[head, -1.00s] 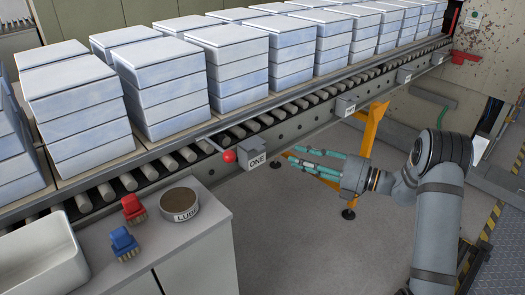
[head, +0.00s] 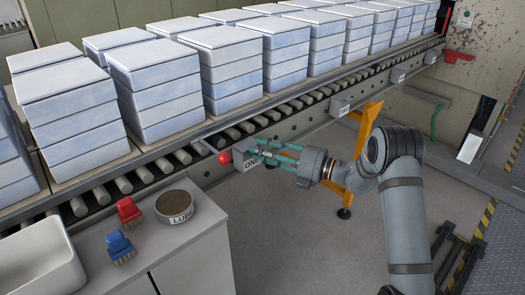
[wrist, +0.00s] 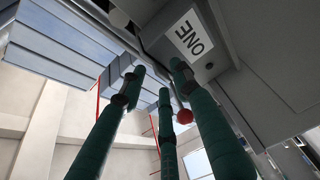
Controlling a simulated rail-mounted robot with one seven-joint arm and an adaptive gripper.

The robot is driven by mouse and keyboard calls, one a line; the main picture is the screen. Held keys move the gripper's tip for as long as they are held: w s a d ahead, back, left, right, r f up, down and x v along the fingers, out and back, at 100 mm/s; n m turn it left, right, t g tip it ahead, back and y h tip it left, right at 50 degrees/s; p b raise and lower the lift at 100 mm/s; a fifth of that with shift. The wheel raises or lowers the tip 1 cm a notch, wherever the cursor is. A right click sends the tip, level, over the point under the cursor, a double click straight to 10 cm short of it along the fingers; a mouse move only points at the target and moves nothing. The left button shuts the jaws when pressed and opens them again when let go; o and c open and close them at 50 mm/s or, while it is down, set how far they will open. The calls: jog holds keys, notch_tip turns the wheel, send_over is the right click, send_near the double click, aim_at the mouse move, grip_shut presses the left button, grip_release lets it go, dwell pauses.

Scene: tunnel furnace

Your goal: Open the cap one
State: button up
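The cap labelled ONE (head: 251,166) is a grey box on the near side of the conveyor. In the head view my gripper's fingers cover part of its label. In the wrist view the cap (wrist: 214,62) is at the top, with its white ONE label facing me. A red ball knob (head: 225,157) sits just left of the cap; it also shows in the wrist view (wrist: 184,116). My gripper (head: 262,151) has three teal fingers. They are spread apart with nothing between them, close to the cap. I cannot tell whether any finger touches it.
The roller conveyor (head: 145,172) carries stacks of pale blue blocks (head: 160,80). More grey boxes (head: 340,107) hang along its side. An orange support (head: 365,125) stands behind my arm. A cabinet at lower left holds a red brush (head: 128,210), a blue brush (head: 120,245) and a LUBE tin (head: 177,206).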

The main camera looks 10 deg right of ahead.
jog(key=c, duration=0.8)
dwell(0.5)
